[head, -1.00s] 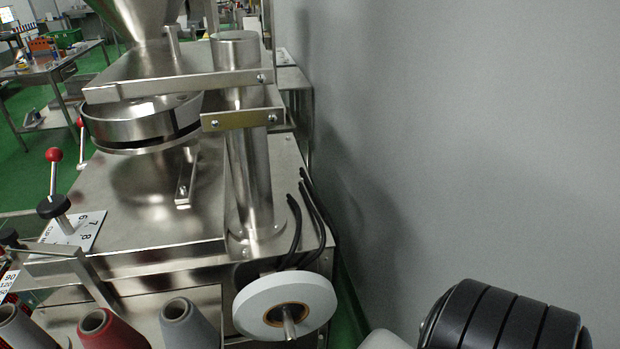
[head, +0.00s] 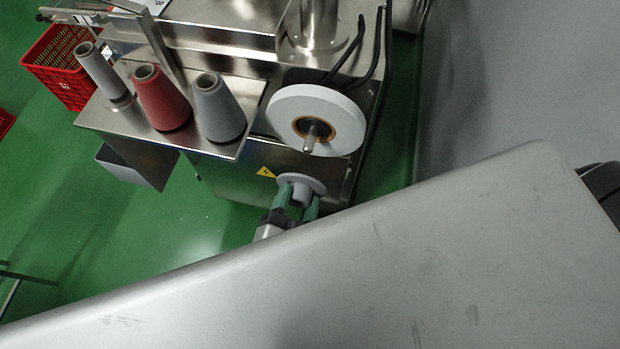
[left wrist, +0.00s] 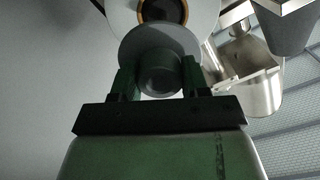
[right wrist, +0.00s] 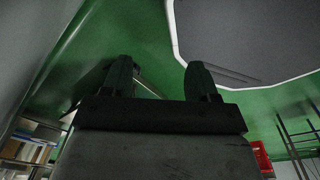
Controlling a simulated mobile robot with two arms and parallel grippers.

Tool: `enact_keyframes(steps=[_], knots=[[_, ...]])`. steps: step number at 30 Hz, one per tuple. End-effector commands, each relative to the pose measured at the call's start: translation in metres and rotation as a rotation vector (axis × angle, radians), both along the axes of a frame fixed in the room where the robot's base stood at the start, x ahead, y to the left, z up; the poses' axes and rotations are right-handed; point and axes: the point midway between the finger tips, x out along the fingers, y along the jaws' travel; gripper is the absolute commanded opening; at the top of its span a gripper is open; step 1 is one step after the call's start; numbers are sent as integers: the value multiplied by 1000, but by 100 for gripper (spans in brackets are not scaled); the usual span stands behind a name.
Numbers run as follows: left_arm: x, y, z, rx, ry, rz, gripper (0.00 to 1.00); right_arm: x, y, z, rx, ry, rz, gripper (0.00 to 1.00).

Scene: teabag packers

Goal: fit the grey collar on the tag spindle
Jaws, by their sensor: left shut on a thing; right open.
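The grey collar (head: 303,184), a flat disc with a short round hub, is held between the green fingers of my left gripper (head: 297,204). In the left wrist view, the fingers grip the hub of the collar (left wrist: 160,50) on both sides, and its disc faces away from me. The tag spindle (head: 310,143) is a short metal rod coming out of the brown core of the white tag roll (head: 335,115). The collar is below the spindle in the head view and apart from it. My right gripper (right wrist: 160,80) is open and empty, seen only in its own wrist view.
A steel shelf (head: 130,128) beside the roll carries grey and red cones (head: 160,98). Black cables (head: 362,50) hang at the machine corner, right of the roll. A red crate (head: 62,65) stands at the far left.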

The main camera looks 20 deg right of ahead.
Motion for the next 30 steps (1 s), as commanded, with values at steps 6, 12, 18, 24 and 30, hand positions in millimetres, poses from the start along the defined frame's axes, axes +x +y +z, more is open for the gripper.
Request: enact_keyframes(steps=[6, 12, 18, 24, 30], knots=[[0, 0, 0, -1, -1, 0, 21, 10, 19, -1, 26, -15, -7, 59], [4, -1, 1, -5, -6, -2, 21, 13, 27, 0, 35, -20, -7, 59], [20, -12, 2, -5, -6, -2, 21, 9, 19, 7, 24, -14, -4, 59], [35, -23, 1, -5, -6, -2, 21, 8, 16, 11, 21, -13, -3, 59], [45, -29, 0, -5, -6, -3, 21, 8, 15, 13, 20, -12, -4, 59]])
